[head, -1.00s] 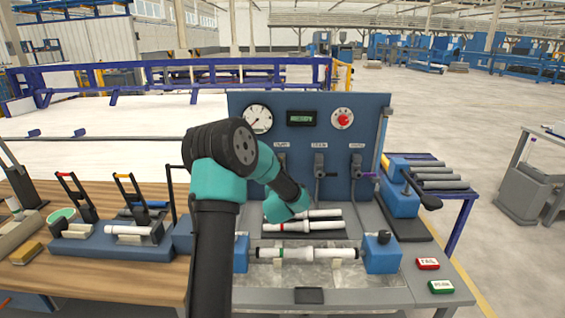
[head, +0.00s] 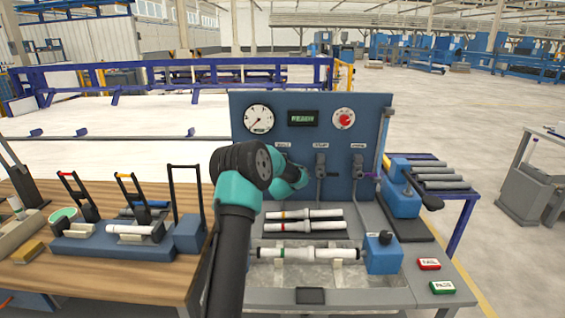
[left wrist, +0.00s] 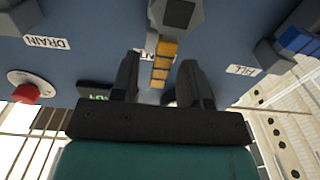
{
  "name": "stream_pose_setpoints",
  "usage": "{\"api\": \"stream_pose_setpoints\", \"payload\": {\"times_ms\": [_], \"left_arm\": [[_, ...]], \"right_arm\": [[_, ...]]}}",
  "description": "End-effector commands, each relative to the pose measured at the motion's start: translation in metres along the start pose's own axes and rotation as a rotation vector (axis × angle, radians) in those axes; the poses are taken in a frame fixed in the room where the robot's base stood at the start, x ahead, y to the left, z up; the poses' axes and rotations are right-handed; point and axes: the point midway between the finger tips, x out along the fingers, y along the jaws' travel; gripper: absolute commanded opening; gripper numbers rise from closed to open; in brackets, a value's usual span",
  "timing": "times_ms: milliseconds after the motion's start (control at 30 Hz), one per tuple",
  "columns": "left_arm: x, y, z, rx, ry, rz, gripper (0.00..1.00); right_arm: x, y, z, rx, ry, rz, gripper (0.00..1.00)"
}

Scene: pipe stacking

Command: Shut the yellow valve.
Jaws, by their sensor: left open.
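The yellow valve handle (left wrist: 161,67) shows in the left wrist view as a segmented yellow bar hanging from a grey valve body (left wrist: 177,14) on the blue panel. My left gripper (left wrist: 159,60) is open, with one dark finger on each side of the yellow handle. Gaps show beside the handle, so it is not gripped. In the head view my left arm reaches to the panel's valve row, where its end (head: 292,178) covers the left valve. The fingers and the yellow colour cannot be made out there. My right gripper is out of view.
The blue panel (head: 270,150) carries a gauge (head: 259,119), a display and a red knob (head: 344,119). A purple-handled valve (head: 358,166) is at its right. Below are white pipes (head: 305,214) and a horizontal pipe on supports (head: 300,253). The bench's front right holds red and green boxes.

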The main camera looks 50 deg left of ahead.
Motion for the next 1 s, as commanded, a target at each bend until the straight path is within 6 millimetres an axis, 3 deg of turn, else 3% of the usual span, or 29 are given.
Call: {"api": "stream_pose_setpoints", "payload": {"times_ms": [300, 667, 1000], "left_arm": [[0.029, -0.001, 0.000, 0.001, 0.000, 0.000, 0.41], [0.032, -0.001, 0.000, 0.001, 0.000, 0.000, 0.41], [0.032, 0.000, 0.000, 0.000, 0.000, 0.000, 0.11]], "right_arm": [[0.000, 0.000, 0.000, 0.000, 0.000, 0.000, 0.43], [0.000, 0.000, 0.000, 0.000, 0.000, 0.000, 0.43], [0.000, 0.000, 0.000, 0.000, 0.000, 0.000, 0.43]]}}
